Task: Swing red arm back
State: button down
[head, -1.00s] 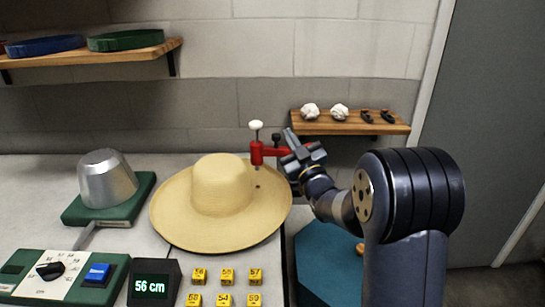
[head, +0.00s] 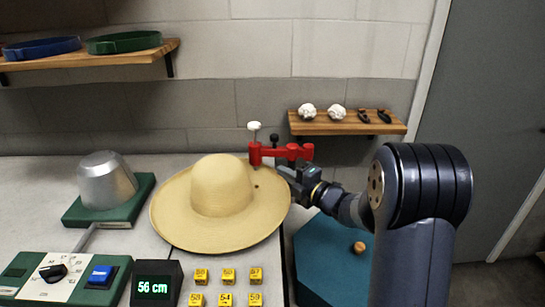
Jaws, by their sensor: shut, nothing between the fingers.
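The red arm (head: 281,152) stands behind the right side of the straw hat (head: 221,192). It reaches left over the hat's back brim, with a white knob (head: 254,126) and a black knob (head: 274,139) on it. My gripper (head: 284,172) is shut and empty, in front of and below the red arm, over the hat's right brim. I cannot tell whether its tips touch the red arm. The base of the red arm is hidden.
A metal block (head: 107,182) on a green base stands at left. A control panel (head: 62,276), a 56 cm display (head: 154,284) and several yellow blocks (head: 227,275) line the front. A wall shelf (head: 347,124) hangs behind my gripper.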

aim_at(264, 153)
jog(key=shift+w+a+p, duration=0.3)
jog(key=shift+w+a, duration=0.3)
jog(key=shift+w, duration=0.75)
jog(key=shift+w+a+p, duration=0.35)
jog(key=shift+w+a, duration=0.2)
jog(key=shift+w, duration=0.75)
jog(key=shift+w+a+p, duration=0.3)
jog(key=shift+w+a, duration=0.3)
jog(key=shift+w, duration=0.75)
jog(key=shift+w+f+b, duration=0.1)
jog(key=shift+b, duration=0.4)
